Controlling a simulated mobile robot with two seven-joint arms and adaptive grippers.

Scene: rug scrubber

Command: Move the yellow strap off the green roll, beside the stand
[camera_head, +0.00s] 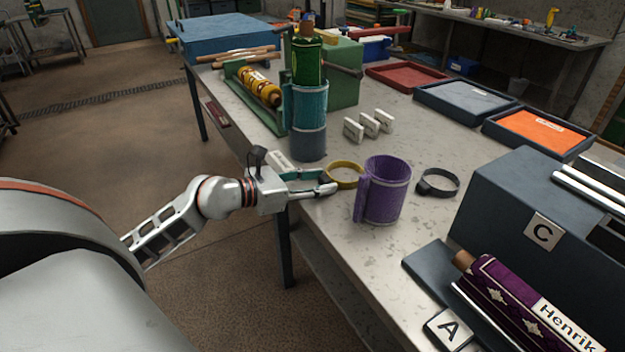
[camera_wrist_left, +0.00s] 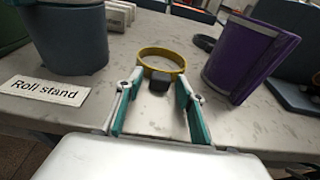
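The yellow strap (camera_head: 345,176) is a closed ring lying on the table, off the green roll. It stands between the roll stand and a purple cup-shaped holder. In the left wrist view the strap (camera_wrist_left: 162,54) shows just ahead of my fingertips, its dark buckle facing me. My left gripper (camera_head: 328,184) is low over the table edge, fingers apart; in its wrist view the gripper (camera_wrist_left: 160,98) has nothing visibly clamped. The green roll (camera_head: 308,65) stands upright in a teal sleeve on the blue-grey roll stand (camera_head: 308,143). My right gripper is out of view.
The purple holder (camera_head: 388,192) is close right of the strap, with a dark strap ring (camera_head: 438,183) beyond it. A "Roll stand" label (camera_wrist_left: 45,91) lies before the stand. White blocks (camera_head: 368,124) sit behind. Box C (camera_head: 545,205) fills the right.

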